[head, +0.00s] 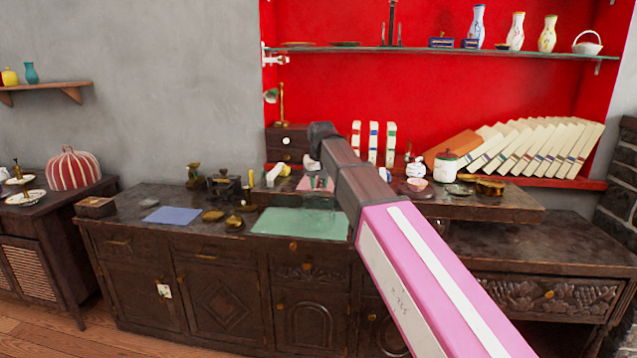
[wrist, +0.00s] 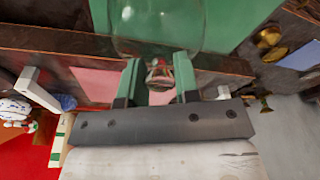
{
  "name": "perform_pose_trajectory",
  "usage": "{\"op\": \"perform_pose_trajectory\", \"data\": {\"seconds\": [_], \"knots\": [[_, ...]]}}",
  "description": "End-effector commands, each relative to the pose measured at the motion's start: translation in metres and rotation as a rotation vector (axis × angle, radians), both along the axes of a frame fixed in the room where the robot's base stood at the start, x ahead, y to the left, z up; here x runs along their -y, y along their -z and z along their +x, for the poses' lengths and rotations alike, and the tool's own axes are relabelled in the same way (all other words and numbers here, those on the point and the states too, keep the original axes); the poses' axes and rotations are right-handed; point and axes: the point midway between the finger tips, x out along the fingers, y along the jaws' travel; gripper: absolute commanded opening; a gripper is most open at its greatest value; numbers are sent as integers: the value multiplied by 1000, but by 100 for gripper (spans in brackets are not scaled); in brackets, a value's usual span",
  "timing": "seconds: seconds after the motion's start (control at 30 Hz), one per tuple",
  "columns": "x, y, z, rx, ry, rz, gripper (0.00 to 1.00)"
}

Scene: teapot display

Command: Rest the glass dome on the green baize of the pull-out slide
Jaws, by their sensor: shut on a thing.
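The clear glass dome (wrist: 175,38) fills the upper middle of the wrist view, with its knob (wrist: 159,74) between the two fingers of my gripper (wrist: 160,80). My gripper is shut on the knob. In the head view the dome (head: 319,212) is a faint clear shape over the green baize (head: 275,221) of the pull-out slide. The baize also shows in the wrist view (wrist: 235,18), through and beside the glass. I cannot tell whether the dome's rim touches the baize. My arm hides the slide's right end in the head view.
A blue cloth (head: 172,215) and small brass dishes (head: 234,222) lie left of the slide on the dark sideboard (head: 130,215). A pink patch (wrist: 98,83) lies behind the slide.

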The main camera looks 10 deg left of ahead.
Motion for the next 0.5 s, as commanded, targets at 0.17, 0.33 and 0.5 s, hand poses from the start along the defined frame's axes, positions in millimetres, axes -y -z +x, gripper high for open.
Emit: {"op": "perform_pose_trajectory", "data": {"seconds": [0.17, 0.33, 0.5], "knots": [[0, 2, 0, 0, 0, 0, 6], [0, 5, 0, 0, 0, 0, 6], [0, 7, 0, 0, 0, 0, 6]]}}
